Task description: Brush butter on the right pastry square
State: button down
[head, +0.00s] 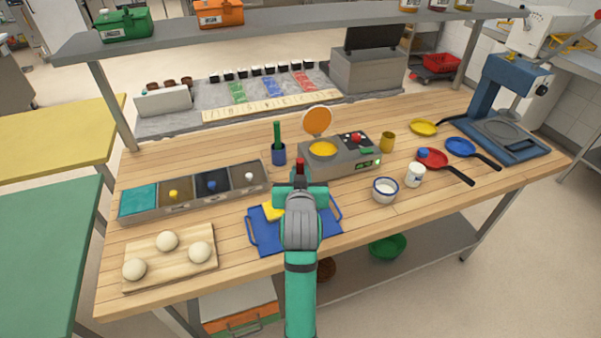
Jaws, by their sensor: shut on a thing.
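My gripper (299,188) is over the back part of the blue tray (262,238), seen from behind. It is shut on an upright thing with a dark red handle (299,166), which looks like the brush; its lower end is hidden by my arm. A yellow pastry square (273,211) lies on the tray, left of my gripper. Any square further right on the tray is hidden behind my gripper and arm. I cannot tell whether the brush touches anything. Which container holds the butter is unclear.
A round iron (345,158) with yellow inside and a raised orange lid stands behind. A blue-rimmed white bowl (385,190) and white jar (415,175) stand right. A dough board (170,258) and ingredient bins (195,190) are left. An overhead shelf (290,27) spans the back.

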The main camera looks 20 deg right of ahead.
jog(key=shift+s+d+r, duration=0.1)
jog(key=shift+d+r, duration=0.2)
jog(key=shift+r, duration=0.4)
jog(key=shift+a+r, duration=0.15)
jog(key=shift+r, duration=2.6)
jog(key=d, duration=1)
jog(key=shift+a, duration=0.1)
